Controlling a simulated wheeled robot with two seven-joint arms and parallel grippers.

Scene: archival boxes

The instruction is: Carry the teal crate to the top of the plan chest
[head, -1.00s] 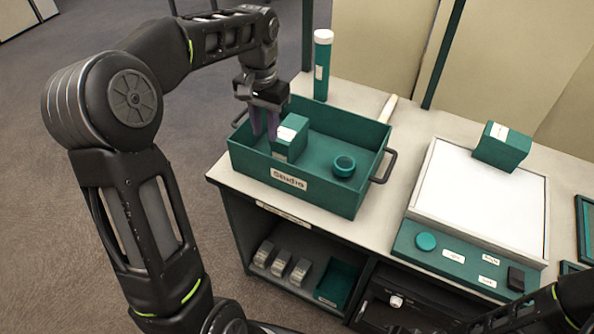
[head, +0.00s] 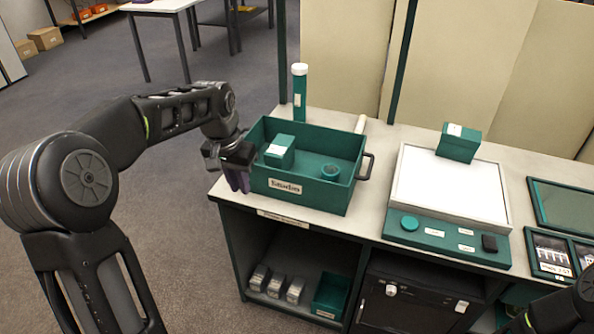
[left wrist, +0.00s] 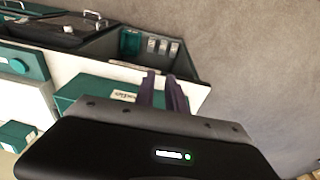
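The teal crate (head: 318,196) with a "Studio" label stands upright on the left end of the pale bench top. Inside are a teal box (head: 280,150) with a white label and a small round teal container (head: 330,172). My left gripper (head: 238,183) is at the crate's left end, fingers pointing down and empty as far as I see. The left wrist view shows two purple fingers (left wrist: 165,92) with a gap, beside the crate (left wrist: 85,88). The crate's right handle (head: 367,166) is free; its left one is hidden. My right gripper is out of view. I cannot identify the plan chest.
A teal tube (head: 299,92) stands behind the crate. A white-topped board (head: 450,187) with a teal box (head: 459,143) on it lies to the right. Open shelves with grey items (head: 275,285) are below. Floor is clear at left; a white table (head: 160,6) stands farther back.

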